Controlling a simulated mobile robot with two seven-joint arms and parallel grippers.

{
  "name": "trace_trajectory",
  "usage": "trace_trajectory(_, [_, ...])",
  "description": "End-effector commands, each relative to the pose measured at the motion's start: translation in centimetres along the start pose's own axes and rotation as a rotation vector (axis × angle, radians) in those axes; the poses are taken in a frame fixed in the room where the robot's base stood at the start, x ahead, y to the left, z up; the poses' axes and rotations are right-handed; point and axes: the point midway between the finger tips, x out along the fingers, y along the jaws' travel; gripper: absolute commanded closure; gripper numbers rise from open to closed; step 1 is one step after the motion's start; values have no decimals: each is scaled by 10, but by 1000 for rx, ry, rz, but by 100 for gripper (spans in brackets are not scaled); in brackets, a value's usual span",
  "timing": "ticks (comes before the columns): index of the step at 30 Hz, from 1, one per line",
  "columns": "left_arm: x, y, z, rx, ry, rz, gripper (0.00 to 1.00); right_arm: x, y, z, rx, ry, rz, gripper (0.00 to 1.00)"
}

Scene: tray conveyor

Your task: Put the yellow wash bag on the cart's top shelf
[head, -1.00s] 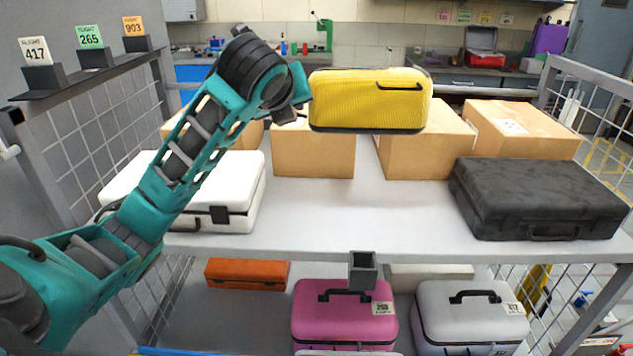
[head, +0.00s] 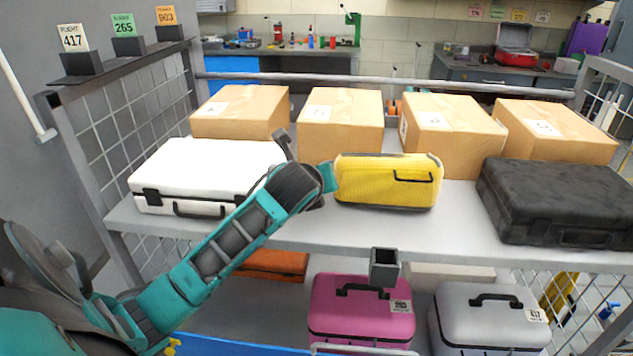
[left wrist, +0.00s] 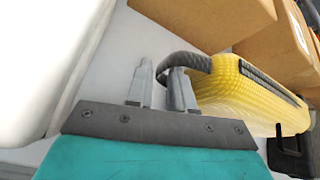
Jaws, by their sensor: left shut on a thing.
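The yellow wash bag (head: 385,185) is level over the middle of the cart's top shelf (head: 400,228), between a white case and a black case. Its underside is at or very near the shelf; I cannot tell whether it touches. My left gripper (head: 328,180) is at the bag's left end. In the left wrist view, the fingers (left wrist: 160,88) are shut on the dark strap loop at the end of the yellow bag (left wrist: 235,95). My right gripper is not in view.
A white case (head: 195,170) lies left and a black case (head: 560,195) right on the shelf. Several cardboard boxes (head: 340,120) stand behind the bag. Pink (head: 360,320) and grey (head: 490,325) suitcases are on the lower level. Mesh sides (head: 135,125) bound the cart.

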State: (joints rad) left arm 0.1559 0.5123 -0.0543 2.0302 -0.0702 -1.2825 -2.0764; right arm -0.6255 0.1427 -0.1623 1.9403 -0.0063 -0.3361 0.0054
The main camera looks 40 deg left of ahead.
Motion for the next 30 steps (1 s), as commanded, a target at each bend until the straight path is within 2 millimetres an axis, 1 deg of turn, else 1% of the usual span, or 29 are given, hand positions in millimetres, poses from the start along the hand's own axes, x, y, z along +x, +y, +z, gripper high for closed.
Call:
trace_trajectory(13, [3, 2, -4, -3, -5, -2, 100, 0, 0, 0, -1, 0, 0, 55])
trace_trajectory(14, [4, 3, -5, -1, -1, 1, 76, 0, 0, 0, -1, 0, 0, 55])
trace_trajectory(21, [4, 2, -5, -1, -1, 0, 53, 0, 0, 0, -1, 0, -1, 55])
trace_trajectory(30, [2, 1, -3, -1, -1, -2, 52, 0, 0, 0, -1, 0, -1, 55])
